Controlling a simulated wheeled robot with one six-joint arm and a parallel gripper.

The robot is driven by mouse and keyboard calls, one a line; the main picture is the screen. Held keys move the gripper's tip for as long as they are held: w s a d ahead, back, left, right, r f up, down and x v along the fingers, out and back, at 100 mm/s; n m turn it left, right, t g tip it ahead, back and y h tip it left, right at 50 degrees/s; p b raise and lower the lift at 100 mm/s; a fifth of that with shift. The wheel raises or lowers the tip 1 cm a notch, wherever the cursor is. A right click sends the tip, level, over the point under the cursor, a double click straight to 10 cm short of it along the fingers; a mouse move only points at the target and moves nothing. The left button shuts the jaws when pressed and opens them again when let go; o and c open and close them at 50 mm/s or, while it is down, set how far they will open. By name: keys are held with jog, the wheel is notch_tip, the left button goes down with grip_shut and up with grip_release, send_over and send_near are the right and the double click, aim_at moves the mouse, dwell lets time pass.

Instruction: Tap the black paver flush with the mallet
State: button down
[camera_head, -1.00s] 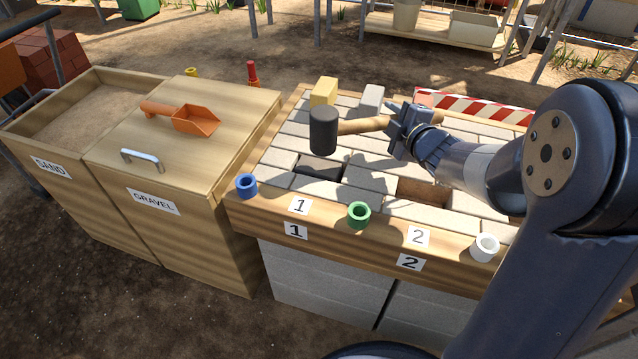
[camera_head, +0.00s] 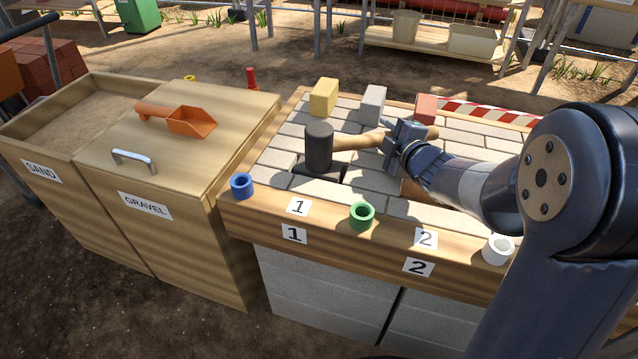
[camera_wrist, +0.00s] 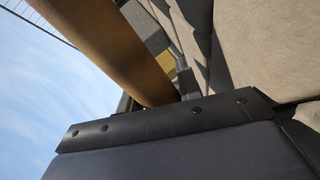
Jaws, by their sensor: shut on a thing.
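My gripper (camera_head: 402,140) is shut on the wooden handle of the mallet, and the handle (camera_wrist: 110,45) also crosses the wrist view. The mallet's black head (camera_head: 319,146) stands upright at the handle's left end. It is directly over the black paver (camera_head: 309,175) near slot label 1. The head hides much of the paver, and its lower face is at or just above the paver's top; I cannot tell if they touch. How far the paver stands above its neighbours is not clear.
Light pavers surround the spot. A yellow block (camera_head: 323,97), a grey block (camera_head: 373,102) and a reddish block (camera_head: 425,108) stand at the back. Blue (camera_head: 242,186), green (camera_head: 361,216) and white (camera_head: 498,250) rings sit along the front wooden edge (camera_head: 330,220).

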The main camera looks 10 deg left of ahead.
jog(key=d+r+p, duration=1)
jog(key=d+p, duration=0.2)
jog(key=d, duration=0.1)
jog(key=shift+p, duration=0.4)
jog(key=shift+a, duration=0.1)
